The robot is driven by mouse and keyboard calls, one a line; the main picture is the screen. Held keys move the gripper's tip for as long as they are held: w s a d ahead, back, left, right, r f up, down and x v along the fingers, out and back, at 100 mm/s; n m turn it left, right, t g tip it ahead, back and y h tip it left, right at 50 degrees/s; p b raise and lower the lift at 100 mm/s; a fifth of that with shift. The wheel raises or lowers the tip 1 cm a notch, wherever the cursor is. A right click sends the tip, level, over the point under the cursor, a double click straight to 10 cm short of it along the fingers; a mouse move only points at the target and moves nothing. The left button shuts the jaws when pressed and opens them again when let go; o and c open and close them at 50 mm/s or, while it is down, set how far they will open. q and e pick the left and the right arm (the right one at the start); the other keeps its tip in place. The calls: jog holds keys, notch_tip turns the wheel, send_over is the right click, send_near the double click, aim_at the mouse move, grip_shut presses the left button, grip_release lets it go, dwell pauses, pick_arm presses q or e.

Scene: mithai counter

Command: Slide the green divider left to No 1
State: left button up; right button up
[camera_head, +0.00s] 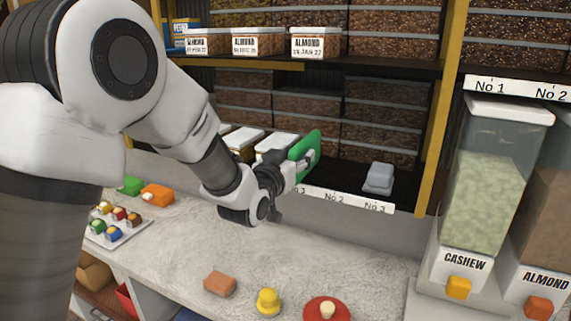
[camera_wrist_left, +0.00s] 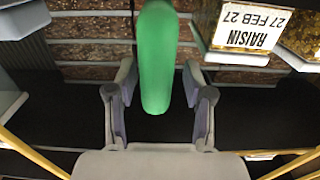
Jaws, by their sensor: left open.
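The green divider (camera_head: 308,146) stands upright on the lower shelf, above the left part of the shelf strip (camera_head: 352,200) marked No 2 and No 3; the No 1 mark is partly hidden by my arm. My left gripper (camera_head: 299,168) is at the divider's near edge. In the left wrist view the divider (camera_wrist_left: 158,55) stands between the two open fingers, with a gap on each side. The divider's far end is out of sight there. My right gripper is in neither view.
White-lidded boxes (camera_head: 277,143) stand left of the divider; a box labelled RAISIN (camera_wrist_left: 250,28) shows in the wrist view. A small grey box (camera_head: 379,177) sits right on the shelf.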

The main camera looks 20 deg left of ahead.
pick_arm(q)
jog(key=s, duration=1)
jog(key=shift+s+a, duration=0.25)
jog(key=shift+a, duration=0.15)
jog(key=shift+w+f, duration=0.1)
jog(key=shift+f, duration=0.05)
notch_tip(320, 180, down, 22)
jog(key=s+g+b, duration=0.1)
jog(key=g+b, duration=0.1)
jog(key=g, duration=0.3)
jog(key=s+f+g+b, duration=0.1)
jog(key=s+f+g, duration=0.3)
jog(key=f, duration=0.6)
jog(key=s+f+g+b, duration=0.1)
jog(key=s+f, duration=0.5)
jog(key=f, duration=0.5)
jog(key=s+f+g, duration=0.4)
jog(key=s+f, duration=0.2)
jog(key=s, duration=0.4)
jog(key=s+f+g+b, duration=0.1)
jog(key=s+f+g, duration=0.3)
jog(key=s, duration=0.6)
notch_tip(320, 180, down, 2)
jog(key=shift+d+f+n+y, duration=0.2)
jog(key=shift+n+y, duration=0.1)
jog(key=shift+n, duration=0.1)
